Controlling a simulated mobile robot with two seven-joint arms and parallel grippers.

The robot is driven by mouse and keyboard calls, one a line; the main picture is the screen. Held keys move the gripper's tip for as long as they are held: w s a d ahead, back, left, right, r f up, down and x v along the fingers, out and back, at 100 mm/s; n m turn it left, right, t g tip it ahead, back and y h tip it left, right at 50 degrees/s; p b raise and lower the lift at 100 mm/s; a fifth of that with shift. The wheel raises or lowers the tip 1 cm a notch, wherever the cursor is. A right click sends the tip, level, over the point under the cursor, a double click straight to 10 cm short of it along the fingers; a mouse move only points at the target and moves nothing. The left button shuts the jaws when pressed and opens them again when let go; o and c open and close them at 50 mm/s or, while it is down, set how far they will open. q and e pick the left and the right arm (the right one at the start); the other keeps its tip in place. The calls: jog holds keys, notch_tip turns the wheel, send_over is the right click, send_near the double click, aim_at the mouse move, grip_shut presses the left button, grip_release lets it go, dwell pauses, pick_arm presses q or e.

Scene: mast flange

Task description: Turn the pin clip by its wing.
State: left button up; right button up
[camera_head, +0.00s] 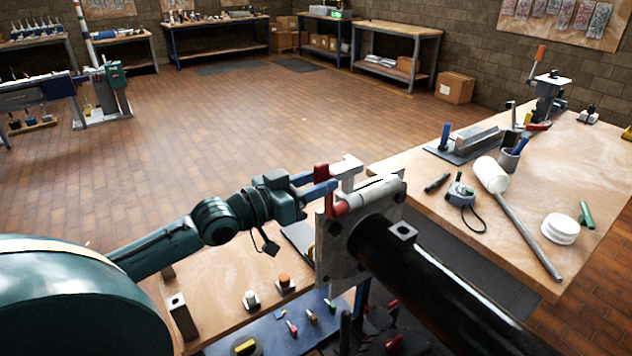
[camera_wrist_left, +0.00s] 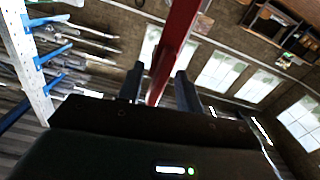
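A grey square flange plate (camera_head: 333,250) sits at the end of a thick black mast (camera_head: 435,285) in the head view. The pin clip, a light cylinder with a red end (camera_head: 340,208), lies across the plate's upper part. Its red wing (camera_head: 321,173) stands up at the plate's left edge and shows as a red bar in the left wrist view (camera_wrist_left: 178,40). My left gripper (camera_head: 322,185) reaches in from the left at the wing. In the wrist view its dark fingers (camera_wrist_left: 158,88) stand either side of the bar, with gaps visible. My right gripper is not visible.
A workbench (camera_head: 400,170) at right holds a white mallet (camera_head: 492,175), a tape reel (camera_head: 461,193) and white discs (camera_head: 559,229). Below the flange, a lower bench (camera_head: 220,280) and a blue mat (camera_head: 270,335) carry small tools. Open brick floor lies beyond.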

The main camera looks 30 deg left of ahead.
pick_arm(q)
jog(key=v, duration=0.5)
dwell(0.3)
dwell(0.4)
jog(key=s+d+f+n+g+y, duration=0.15)
jog(key=s+f, duration=0.25)
jog(key=f, duration=0.7)
jog(key=s+d+f+g+y, duration=0.2)
jog(key=s+f, duration=0.1)
jog(key=f, duration=0.7)
jog(key=s+d+f+g, duration=0.1)
jog(key=s+d+f, duration=0.3)
jog(key=d+f, duration=0.2)
jog(key=s+d+f+m+g, duration=0.1)
jog(key=s+d+f+g, duration=0.1)
jog(key=s+d+f, duration=0.2)
jog(key=d+f, duration=0.1)
jog(key=d, duration=0.2)
jog(key=shift+s+d+f+y, duration=0.15)
jog(key=shift+s+f+y, duration=0.05)
jog(key=shift+f+y, duration=0.2)
